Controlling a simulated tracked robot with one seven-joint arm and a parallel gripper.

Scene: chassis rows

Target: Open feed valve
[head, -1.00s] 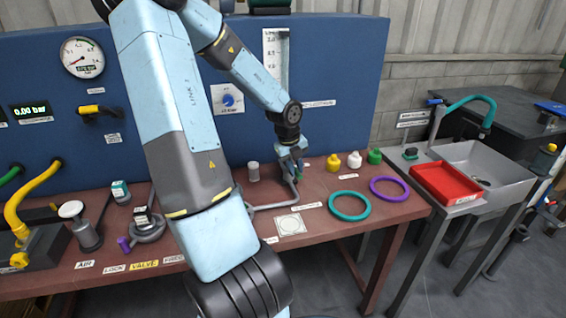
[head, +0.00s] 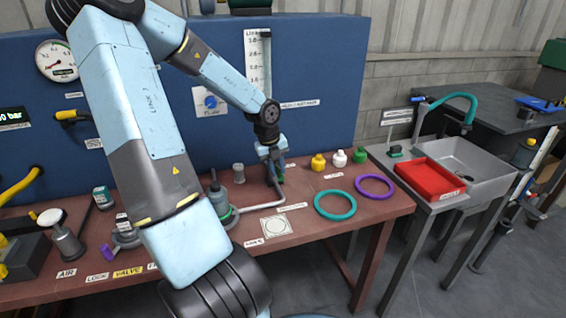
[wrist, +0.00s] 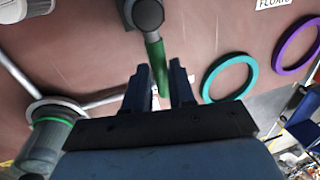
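The feed valve appears as a grey pipe fitting with a green lever handle (wrist: 157,62) in the wrist view. In the head view the valve's pipe (head: 262,205) runs along the bench top, and its handle is mostly hidden by my gripper (head: 276,168). In the wrist view my gripper (wrist: 160,68) has its two dark fingers apart, one on each side of the green handle. A small gap shows beside the handle, so it does not look clamped. Whether a finger touches it I cannot tell.
A grey-green flask (head: 217,195) stands left of the pipe. Teal (head: 334,205) and purple (head: 374,187) rings lie to the right. The blue panel (head: 320,90) rises at the back.

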